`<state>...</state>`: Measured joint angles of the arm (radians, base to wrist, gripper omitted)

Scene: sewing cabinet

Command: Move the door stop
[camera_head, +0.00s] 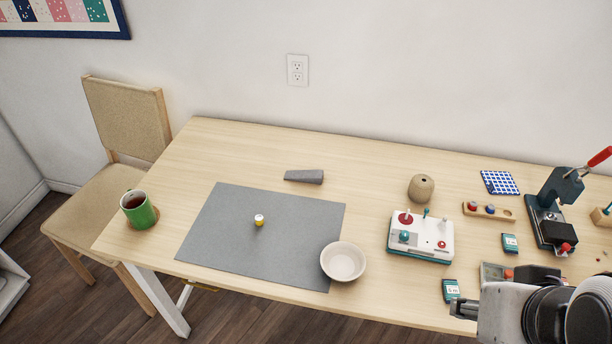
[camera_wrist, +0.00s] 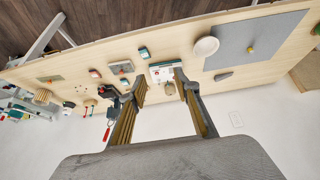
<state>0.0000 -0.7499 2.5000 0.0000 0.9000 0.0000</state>
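The door stop, a grey wedge (camera_head: 304,177), lies on the table behind the grey mat (camera_head: 220,215), its thin end to the left. It also shows in the wrist view (camera_wrist: 223,76), right of my fingers. My gripper (camera_wrist: 161,80) is open and empty in the wrist view, its two fingers wide apart above the table. In the head view my arm is at the bottom right, far from the door stop, and my fingertips are hard to make out there.
A small yellow-and-white item (camera_head: 259,220) sits on the mat, and a white bowl (camera_head: 343,261) overlaps its right edge. A green mug (camera_head: 138,212) stands at left. A control box (camera_head: 420,238) and a round tan pot (camera_head: 421,188) stand right of the door stop.

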